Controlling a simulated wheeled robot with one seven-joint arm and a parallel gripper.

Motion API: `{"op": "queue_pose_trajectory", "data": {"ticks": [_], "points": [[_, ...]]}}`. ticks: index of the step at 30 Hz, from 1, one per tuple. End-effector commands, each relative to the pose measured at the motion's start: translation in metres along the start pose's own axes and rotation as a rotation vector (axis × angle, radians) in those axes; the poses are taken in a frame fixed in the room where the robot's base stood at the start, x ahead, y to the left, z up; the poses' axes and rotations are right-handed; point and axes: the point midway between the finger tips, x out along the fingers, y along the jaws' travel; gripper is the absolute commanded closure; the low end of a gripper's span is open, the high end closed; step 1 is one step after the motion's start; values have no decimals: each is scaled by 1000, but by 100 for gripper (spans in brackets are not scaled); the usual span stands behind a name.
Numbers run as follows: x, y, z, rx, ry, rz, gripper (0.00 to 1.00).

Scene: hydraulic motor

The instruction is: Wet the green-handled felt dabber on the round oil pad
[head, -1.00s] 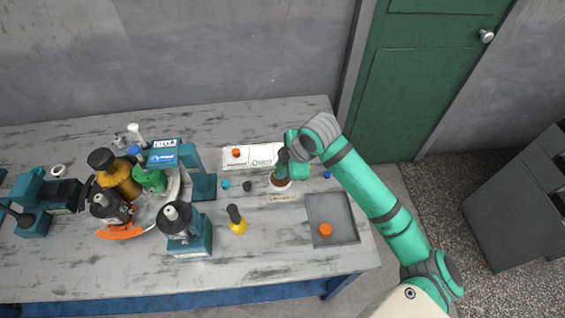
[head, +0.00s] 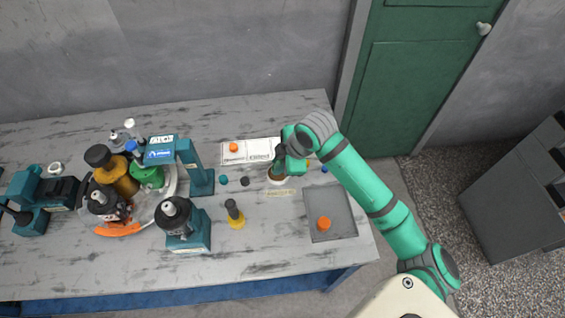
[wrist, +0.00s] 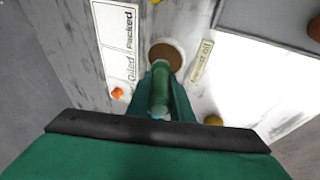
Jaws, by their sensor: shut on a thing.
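The round oil pad (head: 278,180) is a brown disc with a pale rim, lying on the bench beside a small cream label. In the wrist view the pad (wrist: 167,52) lies just beyond my fingertips. My gripper (head: 279,161) points down over the pad and partly covers it in the head view. In the wrist view my gripper (wrist: 161,72) is shut on the green-handled felt dabber (wrist: 160,92). The dabber's felt end is hidden, so I cannot tell whether it touches the pad.
A white card (head: 262,151) marked Oiled and Packed lies behind, with an orange piece (head: 234,147) on it. A grey tray (head: 341,204) with another orange piece stands right. A yellow bottle (head: 236,220), bottles and teal fixtures stand left. The front middle is clear.

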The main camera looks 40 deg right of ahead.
Motion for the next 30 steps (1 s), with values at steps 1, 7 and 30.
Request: {"op": "queue_pose_trajectory", "data": {"ticks": [1, 7, 30], "points": [[0, 0, 2, 3, -1, 1, 100], [0, 0, 8, 12, -3, 4, 100], [7, -3, 10, 12, -4, 4, 100]]}}
